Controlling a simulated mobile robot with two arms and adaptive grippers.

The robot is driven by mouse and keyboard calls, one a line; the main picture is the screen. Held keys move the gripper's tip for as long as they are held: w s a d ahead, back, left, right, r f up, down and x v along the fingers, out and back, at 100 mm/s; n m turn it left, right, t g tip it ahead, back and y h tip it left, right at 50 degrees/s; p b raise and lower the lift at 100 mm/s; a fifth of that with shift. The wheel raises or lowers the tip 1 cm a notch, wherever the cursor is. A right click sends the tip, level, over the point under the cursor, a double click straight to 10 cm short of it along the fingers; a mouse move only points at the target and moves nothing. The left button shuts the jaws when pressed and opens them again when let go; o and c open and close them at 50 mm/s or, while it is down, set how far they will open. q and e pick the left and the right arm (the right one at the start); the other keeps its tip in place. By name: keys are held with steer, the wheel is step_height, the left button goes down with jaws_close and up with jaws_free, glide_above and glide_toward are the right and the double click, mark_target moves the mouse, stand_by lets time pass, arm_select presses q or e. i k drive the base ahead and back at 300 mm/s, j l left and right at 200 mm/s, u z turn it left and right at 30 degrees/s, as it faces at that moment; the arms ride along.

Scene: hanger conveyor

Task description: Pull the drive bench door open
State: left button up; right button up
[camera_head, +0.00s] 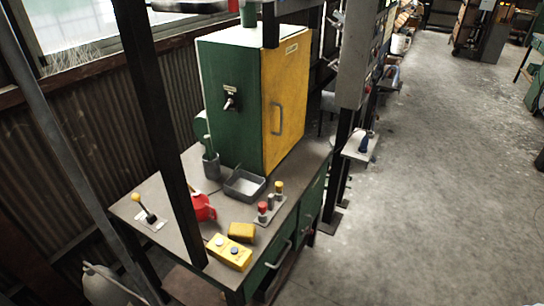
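A workbench (165,215) with a grey top stands at the centre left. A green cabinet (225,65) sits on it. Its right-hand face is a yellow door (290,85) with a vertical handle (276,120), and this door looks shut. Under the bench top are green fronts (308,205) with bar handles, one of them near the front corner (278,255). They also look shut. I cannot tell from the view alone which of these is the drive bench door. Neither of my grippers is in view.
The bench top holds a yellow button box (229,252), a red object (203,207), a grey tray (245,185) and a lever (148,214). A dark post (165,130) crosses in front. Another post and a small shelf (360,147) stand right of the cabinet. The concrete floor (440,180) at right is clear.

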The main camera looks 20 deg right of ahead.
mark_target(308, 207)
steer(key=i+l, duration=0.1)
steer(key=l, duration=1.15)
steer(key=i+l+u, duration=0.15)
steer(key=l, duration=1.15)
